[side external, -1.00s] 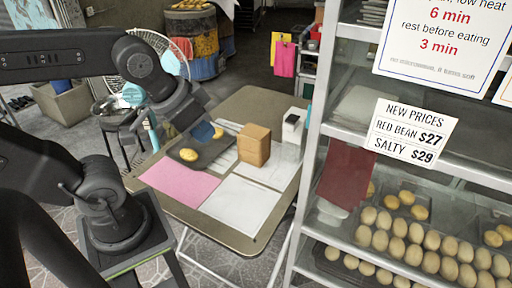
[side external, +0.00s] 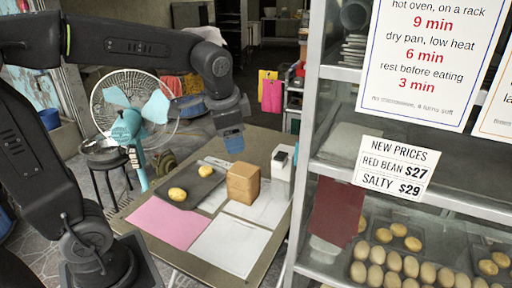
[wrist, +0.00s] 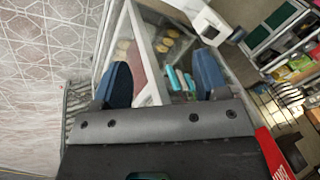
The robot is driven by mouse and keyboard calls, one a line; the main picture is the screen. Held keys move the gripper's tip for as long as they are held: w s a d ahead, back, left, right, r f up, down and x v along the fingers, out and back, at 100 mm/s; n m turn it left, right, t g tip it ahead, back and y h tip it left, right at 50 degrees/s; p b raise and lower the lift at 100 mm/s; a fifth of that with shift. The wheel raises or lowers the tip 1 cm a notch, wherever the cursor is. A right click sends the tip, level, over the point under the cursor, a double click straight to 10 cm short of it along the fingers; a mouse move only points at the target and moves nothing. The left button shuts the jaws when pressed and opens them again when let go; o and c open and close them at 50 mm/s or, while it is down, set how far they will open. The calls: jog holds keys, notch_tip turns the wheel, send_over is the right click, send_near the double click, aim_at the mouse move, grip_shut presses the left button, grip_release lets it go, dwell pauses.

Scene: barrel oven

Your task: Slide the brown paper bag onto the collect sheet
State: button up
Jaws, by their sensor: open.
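The brown paper bag (side external: 243,184) stands upright, box-shaped, on the folding table, right of the dark tray. It rests on or against white sheets. A white sheet (side external: 230,246) lies bare in front of it, and a pink sheet (side external: 167,222) lies to the left. I cannot read which one is the collect sheet. My gripper (side external: 234,146) is above and behind the bag, apart from it. In the wrist view its blue fingers (wrist: 162,80) are spread with nothing between them; the bag does not show there.
The dark tray (side external: 208,182) holds two yellow buns. A white box-like device (side external: 281,165) stands behind the bag at right. A glass-shelved cabinet (side external: 306,140) with buns borders the table's right side. A fan (side external: 135,108) stands at left.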

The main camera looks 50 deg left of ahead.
jog(key=o, duration=0.6)
jog(key=w+a+f+m+g, duration=0.1)
jog(key=w+a+f, duration=0.1)
jog(key=w, duration=0.1)
jog(key=w+a+f+m, duration=0.1)
jog(key=w+a, duration=0.1)
jog(key=w, duration=0.2)
jog(key=w+a+f+m+g+y, duration=0.1)
jog(key=w+a+f+m, duration=0.1)
jog(key=w+a, duration=0.1)
jog(key=shift+w+f+g, duration=0.3)
jog(key=shift+w, duration=0.25)
jog(key=m+g+y, duration=0.1)
jog(key=m+g, duration=0.2)
jog(key=m, duration=0.1)
send_near(244, 170)
notch_tip(244, 170, up, 2)
jog(key=shift+w+d, duration=0.2)
jog(key=shift+d, duration=0.25)
jog(key=x, duration=1.3)
jog(key=shift+w+a+f, duration=0.15)
jog(key=shift+a+f, duration=0.15)
jog(key=shift+f, duration=0.05)
jog(key=shift+c, duration=0.6)
jog(key=shift+d, duration=0.1)
jog(key=c, duration=0.6)
